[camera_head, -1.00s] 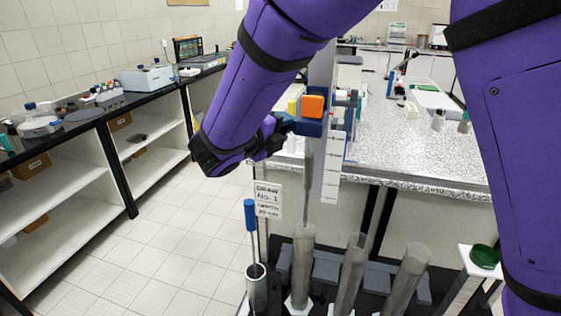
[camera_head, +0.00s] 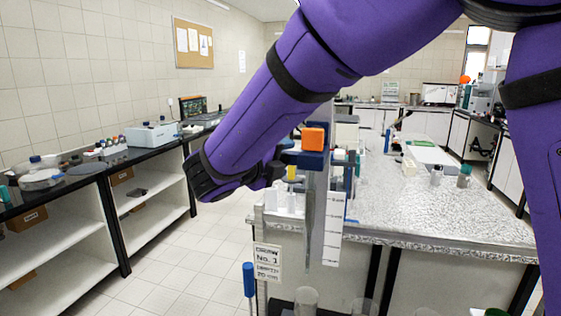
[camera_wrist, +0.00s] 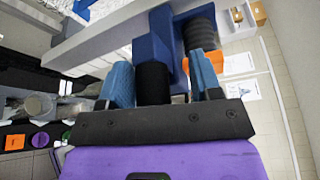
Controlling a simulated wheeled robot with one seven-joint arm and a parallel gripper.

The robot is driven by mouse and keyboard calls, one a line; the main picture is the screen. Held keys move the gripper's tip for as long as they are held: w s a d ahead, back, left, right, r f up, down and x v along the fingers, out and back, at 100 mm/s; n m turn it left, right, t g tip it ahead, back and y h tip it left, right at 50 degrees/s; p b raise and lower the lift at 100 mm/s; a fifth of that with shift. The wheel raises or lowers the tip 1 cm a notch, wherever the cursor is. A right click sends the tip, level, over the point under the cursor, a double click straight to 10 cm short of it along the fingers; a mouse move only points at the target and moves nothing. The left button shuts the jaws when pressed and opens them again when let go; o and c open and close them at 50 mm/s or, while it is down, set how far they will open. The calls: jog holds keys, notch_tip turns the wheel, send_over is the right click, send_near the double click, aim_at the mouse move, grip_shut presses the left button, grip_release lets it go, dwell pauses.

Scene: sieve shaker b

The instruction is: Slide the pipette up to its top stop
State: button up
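The pipette (camera_head: 310,200) is a grey tube hanging upright beside a white scale strip (camera_head: 333,235). Above it is a dark blue carriage (camera_head: 304,159) with an orange block (camera_head: 313,139) on top. My gripper (camera_wrist: 165,72) is at the carriage, and in the head view my own arm largely hides it. In the wrist view, a black handle (camera_wrist: 153,83) projects from the blue carriage between my two blue fingers. The left finger lies against the handle. A gap shows between the handle and the right finger. The pipette's top stop cannot be made out.
Clear cylinders (camera_head: 306,301) stand below the pipette, beside a blue-handled rod (camera_head: 249,281) and a sign (camera_head: 267,262). A speckled bench (camera_head: 430,216) stands behind on the right. Shelves (camera_head: 60,245) line the left. The floor between is free.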

jog(key=shift+f, duration=0.15)
jog(key=shift+s+a, duration=0.15)
jog(key=v, duration=1)
jog(key=shift+s, duration=0.15)
jog(key=shift+a, duration=0.1)
jog(key=s+d+m+g+y, duration=0.2)
jog(key=s+d+m+g, duration=0.15)
jog(key=d+m, duration=0.7)
jog(key=s+d+m+g+y, duration=0.15)
jog(key=d+m+g, duration=0.5)
jog(key=d, duration=0.75)
jog(key=s+d+f+m+t+y, duration=0.1)
jog(key=s+d+m+y, duration=0.3)
jog(key=m, duration=0.9)
jog(key=s+d+f+m+t+y, duration=0.1)
jog(key=s+d+m, duration=0.4)
jog(key=s+m, duration=0.6)
jog(key=m+t+y, duration=0.1)
jog(key=y, duration=0.1)
jog(key=shift+m+y, duration=0.35)
jog(key=shift+m, duration=0.05)
